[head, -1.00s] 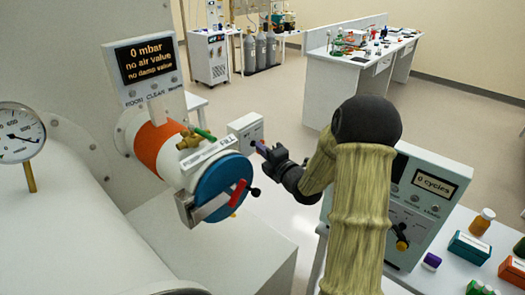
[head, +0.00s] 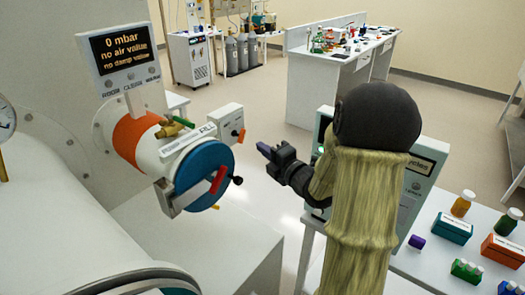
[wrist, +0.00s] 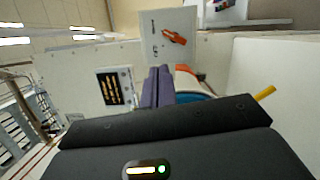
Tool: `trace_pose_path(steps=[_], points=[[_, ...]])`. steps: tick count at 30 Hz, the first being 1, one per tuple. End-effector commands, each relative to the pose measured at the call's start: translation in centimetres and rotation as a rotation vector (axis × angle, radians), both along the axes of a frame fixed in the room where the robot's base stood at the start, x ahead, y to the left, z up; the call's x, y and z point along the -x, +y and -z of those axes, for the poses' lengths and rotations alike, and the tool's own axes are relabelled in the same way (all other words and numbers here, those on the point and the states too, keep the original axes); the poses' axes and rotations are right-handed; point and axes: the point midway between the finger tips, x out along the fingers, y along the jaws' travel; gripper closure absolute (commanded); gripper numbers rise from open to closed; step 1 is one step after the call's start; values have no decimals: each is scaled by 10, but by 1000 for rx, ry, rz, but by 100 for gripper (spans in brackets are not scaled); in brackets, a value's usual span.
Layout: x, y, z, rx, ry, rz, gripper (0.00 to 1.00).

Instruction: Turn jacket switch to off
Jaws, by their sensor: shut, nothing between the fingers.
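A small pale box (head: 226,117) with an orange-red knob (head: 238,133) stands behind the round port in the head view; it looks like the jacket switch. In the wrist view the box (wrist: 168,22) is ahead of the fingers, with its orange knob (wrist: 174,36) tilted across the face. Its lettering is too small to read surely. My gripper (head: 263,149) is to the right of the box and apart from it. Its fingers (wrist: 157,88) are shut and empty, pointing toward the box.
The port with a blue door (head: 204,172), red handle and black knob juts out left of my gripper. A panel reading "0 mbar" (head: 122,45) is above it. A side table (head: 455,262) with bottles and boxes is at right. Open floor (head: 262,105) lies behind.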

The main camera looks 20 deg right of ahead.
Motion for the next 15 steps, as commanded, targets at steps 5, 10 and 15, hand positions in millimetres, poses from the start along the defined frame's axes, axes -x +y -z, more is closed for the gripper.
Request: trace_pose_path(steps=[5, 10, 15], points=[[0, 0, 0, -3, 1, -1, 86], [0, -3, 1, -93, 30, -13, 67], [2, -12, 3, -332, 113, -48, 67]])
